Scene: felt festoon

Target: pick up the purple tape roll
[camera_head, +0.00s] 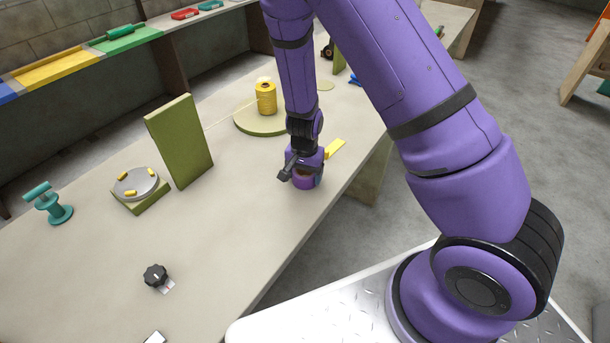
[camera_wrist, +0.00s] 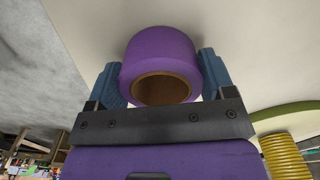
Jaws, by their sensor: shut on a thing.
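The purple tape roll (camera_wrist: 160,55) with a brown cardboard core is between the two blue finger pads of my gripper (camera_wrist: 162,80) in the wrist view. The pads touch it on both sides, and my gripper is shut on it. In the head view my gripper (camera_head: 305,172) is low over the table near its right edge. There the tape roll (camera_head: 304,182) shows only in part below the gripper. Whether it rests on the table or is just above it I cannot tell.
The pale table (camera_head: 225,240) has free room in front. A yellow strip (camera_head: 336,149) lies just right of my gripper. A yellow spool (camera_head: 266,98) stands on a round olive base (camera_head: 246,124) behind.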

